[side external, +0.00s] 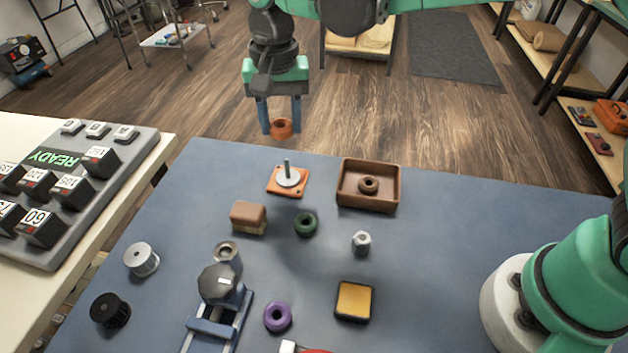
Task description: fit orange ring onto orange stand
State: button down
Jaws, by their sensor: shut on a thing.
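The orange ring (281,128) is held between the two blue fingers of my gripper (281,122), in the air near the far edge of the table. My gripper is shut on it. The orange stand (274,187) is a square orange base with a pale round disc and an upright grey peg (287,168). It sits on the blue table near its far edge. In the picture the ring appears above the peg and slightly to its left, apart from it. The exact height and depth of the ring over the peg cannot be told from this one view.
A brown tray (343,199) holding a dark ring (369,185) stands right of the stand. A brown block (248,217) and a green ring (305,224) lie nearer. A purple ring (277,317), a metal nut (361,242) and a yellow-topped pad (354,300) lie toward the front.

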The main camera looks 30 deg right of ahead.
aim_at(287, 161)
jog(key=shift+w+d+f, duration=0.4)
jog(key=shift+f, duration=2)
jog(key=shift+f, duration=2)
jog(key=shift+f, duration=0.55)
jog(key=c, duration=0.7)
grip_release()
